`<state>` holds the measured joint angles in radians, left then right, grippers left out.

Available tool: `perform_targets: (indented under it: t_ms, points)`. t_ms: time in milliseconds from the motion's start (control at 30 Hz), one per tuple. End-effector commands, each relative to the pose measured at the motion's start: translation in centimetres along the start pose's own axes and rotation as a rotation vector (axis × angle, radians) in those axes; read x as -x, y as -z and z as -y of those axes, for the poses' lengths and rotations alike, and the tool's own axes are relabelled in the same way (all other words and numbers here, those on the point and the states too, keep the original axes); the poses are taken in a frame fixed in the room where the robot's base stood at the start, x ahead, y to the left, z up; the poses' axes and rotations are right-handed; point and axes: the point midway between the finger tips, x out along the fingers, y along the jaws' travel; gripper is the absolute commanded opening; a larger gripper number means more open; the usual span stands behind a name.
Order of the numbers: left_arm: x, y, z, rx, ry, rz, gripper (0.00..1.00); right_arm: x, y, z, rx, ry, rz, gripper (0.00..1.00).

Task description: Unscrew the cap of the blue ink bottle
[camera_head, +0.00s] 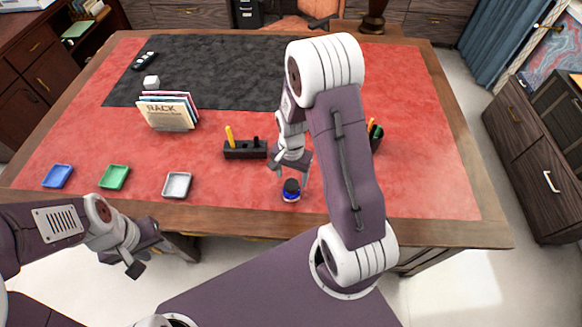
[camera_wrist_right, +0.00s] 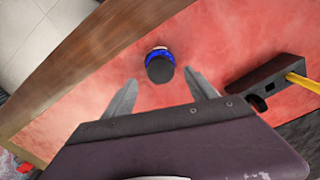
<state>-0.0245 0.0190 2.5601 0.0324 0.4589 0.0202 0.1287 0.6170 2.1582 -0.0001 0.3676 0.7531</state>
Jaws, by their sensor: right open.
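The blue ink bottle (camera_head: 291,195) stands upright on the red desk top near the front edge, with a dark cap (camera_head: 291,185) on it. It also shows in the right wrist view (camera_wrist_right: 158,52), where the black cap (camera_wrist_right: 160,70) faces the camera. My right gripper (camera_head: 289,178) is open above the bottle. In the right wrist view its two fingers (camera_wrist_right: 162,86) are apart, and the cap lies just beyond and between their tips, not visibly touched. My left gripper (camera_head: 143,259) hangs in front of the desk at the lower left, away from the bottle; its finger gap is unclear.
A black pen stand (camera_head: 245,150) with a yellow pen is left of the bottle. Blue (camera_head: 58,176), green (camera_head: 114,177) and white (camera_head: 177,185) trays line the front left. Books (camera_head: 168,112) stand behind. A pen cup (camera_head: 376,136) is partly hidden by my right arm.

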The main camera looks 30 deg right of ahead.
Motion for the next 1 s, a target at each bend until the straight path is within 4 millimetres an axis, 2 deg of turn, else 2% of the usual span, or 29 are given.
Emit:
perform_targets:
  t_ms: [100, 200, 333, 567, 667, 800, 1000]
  points:
    - [0.0, 0.0, 0.0, 0.000, 0.000, 0.000, 0.36, -2.3, -0.1, -0.1, 0.000, -0.002, 0.003, 0.67]
    - [0.0, 0.0, 0.0, 0.000, 0.000, 0.000, 0.36, -3.6, 0.0, 0.0, 0.000, -0.001, 0.001, 0.67]
    - [0.0, 0.0, 0.0, 0.000, 0.000, 0.000, 0.36, -4.5, 0.0, 0.0, 0.000, 0.001, -0.001, 0.67]
    - [0.0, 0.0, 0.0, 0.000, 0.000, 0.000, 0.36, -4.6, 0.0, 0.0, 0.000, 0.001, -0.001, 0.67]
    - [0.0, 0.0, 0.0, 0.000, 0.000, 0.000, 0.36, -4.6, 0.0, 0.0, 0.000, 0.001, -0.001, 0.44]
    - [0.0, 0.0, 0.0, 0.000, 0.000, 0.000, 0.36, -4.6, 0.0, 0.0, 0.000, 0.001, -0.001, 0.06]
    - [0.0, 0.0, 0.0, 0.000, 0.000, 0.000, 0.36, -4.6, 0.0, 0.0, 0.000, 0.001, -0.001, 0.05]
